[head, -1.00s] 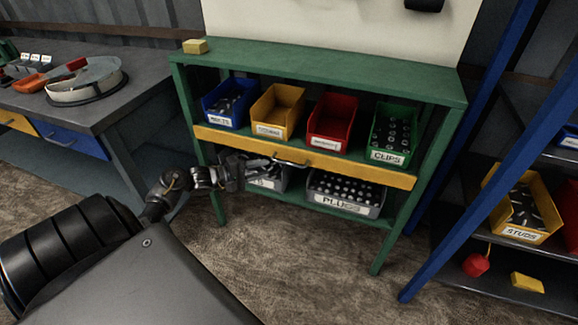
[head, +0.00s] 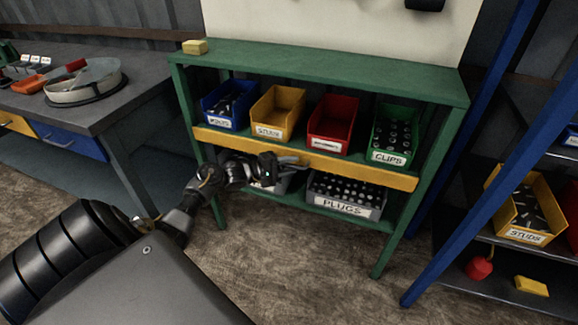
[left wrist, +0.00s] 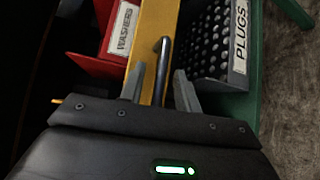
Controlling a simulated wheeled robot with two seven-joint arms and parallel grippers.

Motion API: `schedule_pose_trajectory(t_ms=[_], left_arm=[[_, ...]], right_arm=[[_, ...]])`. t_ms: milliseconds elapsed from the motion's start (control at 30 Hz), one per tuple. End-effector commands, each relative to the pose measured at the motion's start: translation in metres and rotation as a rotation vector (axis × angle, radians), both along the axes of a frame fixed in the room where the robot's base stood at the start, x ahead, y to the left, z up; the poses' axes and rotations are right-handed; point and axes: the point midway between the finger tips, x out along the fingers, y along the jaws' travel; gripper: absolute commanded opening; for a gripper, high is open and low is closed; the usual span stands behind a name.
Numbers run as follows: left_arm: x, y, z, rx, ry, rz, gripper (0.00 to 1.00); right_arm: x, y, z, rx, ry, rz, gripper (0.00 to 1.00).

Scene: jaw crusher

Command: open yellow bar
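The yellow bar (head: 348,169) runs across the front of the green shelf unit, below the upper row of bins, and it also shows in the left wrist view (left wrist: 158,22). Its dark metal handle (left wrist: 162,56) stands out from its face. My left gripper (head: 297,161) is at the middle of the bar and hides most of the handle in the head view. In the left wrist view the two fingers of the gripper (left wrist: 159,70) are apart, with the handle between them. I cannot tell whether either finger touches it. My right gripper is not in view.
The green shelf unit (head: 330,73) holds blue, yellow, red (head: 333,122) and green bins above the bar. A grey PLUGS bin (head: 345,208) sits below it. A blue-framed rack (head: 470,170) stands at the right, a workbench (head: 105,108) at the left. Floor in front is clear.

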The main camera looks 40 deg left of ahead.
Motion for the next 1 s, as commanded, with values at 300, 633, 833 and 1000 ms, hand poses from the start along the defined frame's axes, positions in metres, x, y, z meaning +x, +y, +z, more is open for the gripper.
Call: schedule_pose_trajectory(t_ms=[300,633,833,1000], left_arm=[[0.0,0.0,0.0,0.0,0.0,0.0,0.0],[-0.001,0.0,-0.002,0.008,-0.021,0.001,0.0],[-0.003,0.0,-0.008,0.036,-0.106,0.001,0.0],[-0.006,-0.001,-0.016,0.079,-0.231,0.001,0.0]], right_arm=[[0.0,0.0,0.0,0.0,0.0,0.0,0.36],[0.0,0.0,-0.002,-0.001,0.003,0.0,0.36],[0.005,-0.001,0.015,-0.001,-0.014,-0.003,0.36],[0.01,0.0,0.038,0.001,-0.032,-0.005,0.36]])
